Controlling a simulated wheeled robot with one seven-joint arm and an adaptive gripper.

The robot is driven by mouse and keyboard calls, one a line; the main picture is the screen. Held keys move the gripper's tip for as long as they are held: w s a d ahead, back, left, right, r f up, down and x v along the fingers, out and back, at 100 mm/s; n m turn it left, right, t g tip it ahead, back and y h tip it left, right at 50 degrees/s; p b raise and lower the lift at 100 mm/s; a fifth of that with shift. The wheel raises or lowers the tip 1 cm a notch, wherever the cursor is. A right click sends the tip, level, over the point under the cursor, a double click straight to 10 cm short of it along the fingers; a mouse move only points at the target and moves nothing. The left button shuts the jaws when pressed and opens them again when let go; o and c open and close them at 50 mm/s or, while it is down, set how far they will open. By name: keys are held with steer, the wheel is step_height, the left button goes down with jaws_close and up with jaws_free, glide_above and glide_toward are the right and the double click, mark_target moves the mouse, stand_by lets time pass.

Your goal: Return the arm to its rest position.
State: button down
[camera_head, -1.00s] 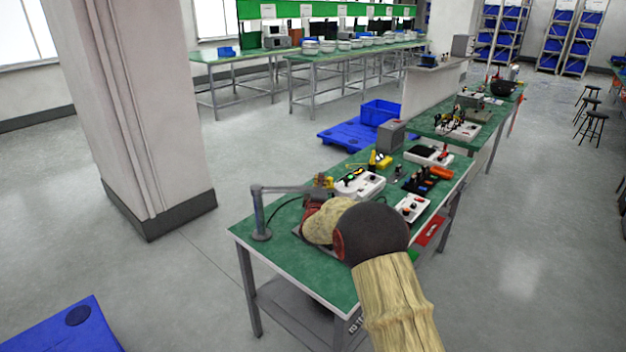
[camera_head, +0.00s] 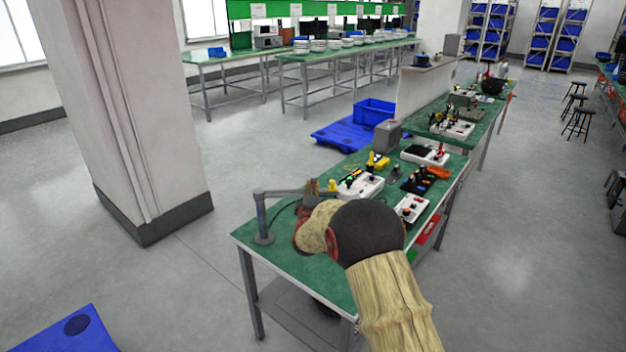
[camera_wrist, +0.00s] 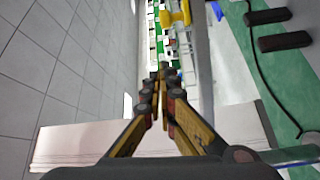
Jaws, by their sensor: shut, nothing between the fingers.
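My gripper (camera_wrist: 161,78) shows in the wrist view with its two yellow and black fingers meeting at the tips, shut and empty. In the head view my gripper (camera_head: 314,187) is small and partly hidden behind my own arm. It is over the left part of the near green-topped table (camera_head: 283,258), beside a grey post lamp or stand (camera_head: 263,220). My arm reaches forward over this table and hides part of its top.
White boxes with knobs (camera_head: 361,186), yellow tools (camera_head: 377,161) and a grey box (camera_head: 387,135) stand farther along the table. A pillar (camera_head: 130,110) rises at left. A blue pallet (camera_head: 347,136) lies behind the table. Open floor is at right.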

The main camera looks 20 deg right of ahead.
steer(key=s+a+f+m+g+y+p, duration=0.1)
steer(key=s+a+f+m+g+y, duration=0.2)
steer(key=f, duration=0.4)
steer(key=s+a+f+m+g+y, duration=0.1)
steer(key=s+a+f+g, duration=0.15)
steer(key=s+f, duration=0.45)
steer(key=s+a+f+m+g+y, duration=0.25)
steer(key=s+a+g, duration=0.2)
steer(key=s, duration=0.55)
steer(key=s+d+r+m+g, duration=0.15)
steer(key=s+r, duration=0.35)
steer(key=s, duration=0.6)
steer(key=s+r+m+g, duration=0.2)
steer(key=s+r, duration=0.3)
steer(key=s, duration=0.7)
steer(key=s+d+r+m+g, duration=0.15)
steer(key=s+r, duration=0.35)
steer(key=s, duration=0.6)
steer(key=s+r+t, duration=0.3)
steer(key=s+r, duration=0.3)
steer(key=r, duration=0.2)
steer(key=shift+s+d+m, duration=0.3)
steer(key=shift+d+m, duration=0.05)
steer(key=shift+m, duration=0.1)
steer(key=shift+r+h, duration=0.1)
steer(key=shift+h, duration=0.15)
